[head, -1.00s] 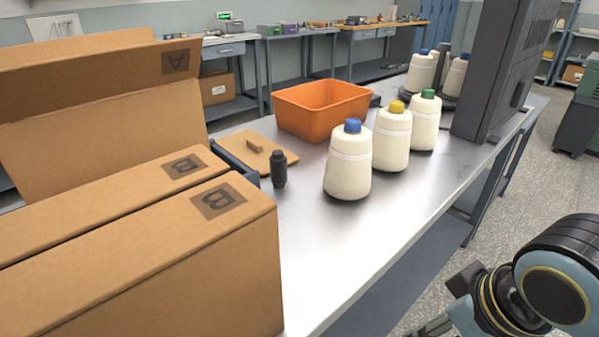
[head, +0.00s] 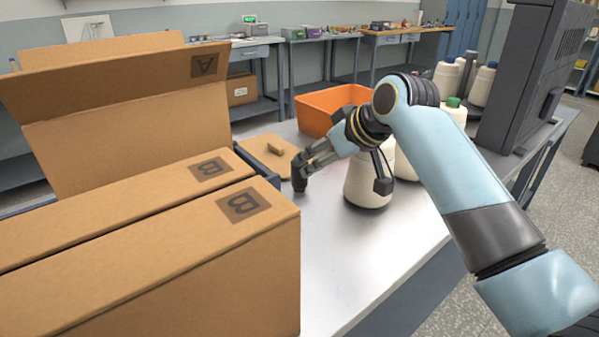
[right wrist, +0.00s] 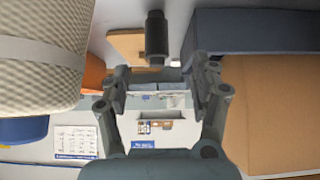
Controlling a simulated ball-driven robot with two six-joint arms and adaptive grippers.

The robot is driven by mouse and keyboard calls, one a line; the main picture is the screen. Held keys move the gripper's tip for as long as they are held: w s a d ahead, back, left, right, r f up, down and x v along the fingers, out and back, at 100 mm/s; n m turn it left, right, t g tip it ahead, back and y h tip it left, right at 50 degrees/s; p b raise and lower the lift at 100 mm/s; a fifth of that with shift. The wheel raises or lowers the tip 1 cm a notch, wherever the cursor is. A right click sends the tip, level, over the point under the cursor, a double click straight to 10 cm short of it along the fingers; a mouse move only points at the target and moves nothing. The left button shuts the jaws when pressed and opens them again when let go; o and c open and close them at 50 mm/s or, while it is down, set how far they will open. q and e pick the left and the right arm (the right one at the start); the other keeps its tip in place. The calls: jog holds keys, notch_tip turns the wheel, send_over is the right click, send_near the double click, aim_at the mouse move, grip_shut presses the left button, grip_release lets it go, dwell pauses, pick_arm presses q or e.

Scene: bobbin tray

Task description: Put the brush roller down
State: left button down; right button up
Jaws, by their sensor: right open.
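The brush roller, a small black upright cylinder (head: 299,182), stands on the metal table (head: 335,250) beside the cardboard boxes. My right gripper (head: 309,160) reaches in from the right, with its fingers close to the roller's upper part and partly overlapping it. In the right wrist view the roller (right wrist: 156,38) shows just beyond the gap between the two spread fingertips (right wrist: 160,78). The right gripper is open; whether a finger touches the roller, I cannot tell. My left gripper is not in view.
Large cardboard boxes (head: 150,260) fill the left. A tan board with a small block (head: 262,163) lies behind the roller. An orange bin (head: 318,112) is farther back. A white yarn cone (head: 366,185) stands close by my right arm; others stand behind. The front table is clear.

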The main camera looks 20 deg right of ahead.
aim_at(299, 173)
jog(key=x, duration=0.7)
jog(key=b+x, duration=0.1)
jog(key=x, duration=0.2)
jog(key=shift+w+d, duration=0.15)
jog(key=shift+d, duration=0.1)
grip_shut()
